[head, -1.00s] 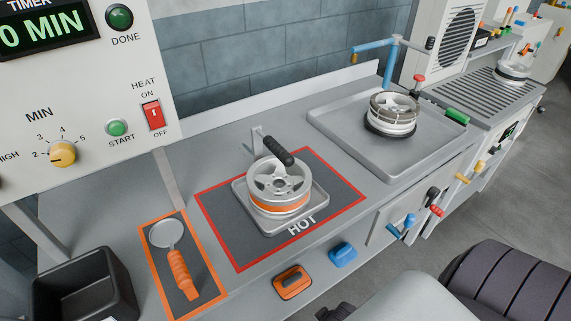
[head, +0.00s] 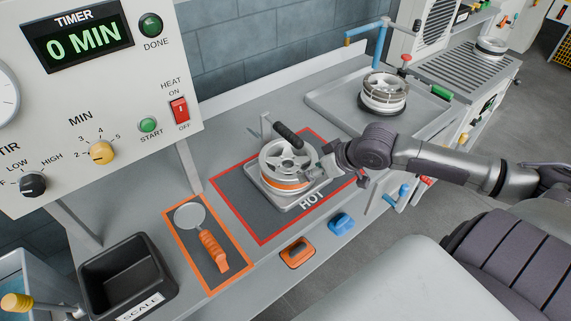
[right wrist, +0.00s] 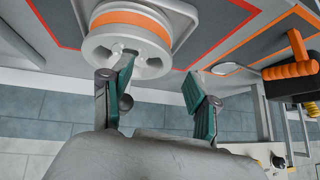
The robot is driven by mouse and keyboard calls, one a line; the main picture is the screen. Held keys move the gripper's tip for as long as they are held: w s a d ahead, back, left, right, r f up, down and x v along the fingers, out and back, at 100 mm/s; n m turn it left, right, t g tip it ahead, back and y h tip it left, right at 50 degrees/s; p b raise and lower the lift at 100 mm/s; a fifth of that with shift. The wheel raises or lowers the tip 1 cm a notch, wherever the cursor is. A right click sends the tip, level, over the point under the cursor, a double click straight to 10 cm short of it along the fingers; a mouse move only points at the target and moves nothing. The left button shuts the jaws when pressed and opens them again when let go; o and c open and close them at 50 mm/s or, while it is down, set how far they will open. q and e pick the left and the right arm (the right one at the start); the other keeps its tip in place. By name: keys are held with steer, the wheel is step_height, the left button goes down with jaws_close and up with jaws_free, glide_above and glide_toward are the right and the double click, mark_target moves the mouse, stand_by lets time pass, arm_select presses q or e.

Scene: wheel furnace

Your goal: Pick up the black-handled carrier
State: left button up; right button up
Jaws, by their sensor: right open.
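The black handle (head: 288,135) of the carrier sticks out from a grey metal upright, above a silver wheel with an orange band (head: 284,186). The wheel sits in a shallow grey tray (head: 310,200) on the red-bordered HOT mat. My right gripper (head: 328,164) is at the wheel's right side, below and right of the handle. It is open, with nothing visibly held. In the right wrist view its two fingers (right wrist: 158,95) are spread apart, and the wheel (right wrist: 130,38) shows beyond the left finger. A dark round knob beside that finger may be the handle's end. My left gripper is out of view.
An orange-handled skimmer (head: 210,240) lies on an orange-bordered mat to the left. A black SCALE bin (head: 125,270) stands farther left. A second wheel (head: 384,92) stands in a sink-like tray behind my right arm. The control panel (head: 90,100) rises at the left.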

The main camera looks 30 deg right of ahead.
steer(key=m+t, duration=0.1)
glide_toward(288, 130)
steer(key=s, duration=0.2)
steer(key=p+x, duration=0.1)
steer(key=x, duration=0.6)
steer(key=shift+w+d, duration=0.1)
steer(key=shift+w, duration=0.35)
steer(key=shift+w+f+p, duration=0.3)
steer(key=shift+w+p, duration=0.15)
steer(key=shift+p, duration=0.2)
steer(key=p+x, duration=0.1)
steer(key=x, duration=0.2)
steer(key=shift+w+a, duration=0.2)
steer(key=shift+w, duration=0.2)
steer(key=shift+w+a+f, duration=0.1)
steer(key=shift+w+f, duration=0.2)
steer(key=shift+f, duration=0.1)
steer(key=shift+s, duration=0.15)
steer(key=c, duration=0.3)
jaws_close()
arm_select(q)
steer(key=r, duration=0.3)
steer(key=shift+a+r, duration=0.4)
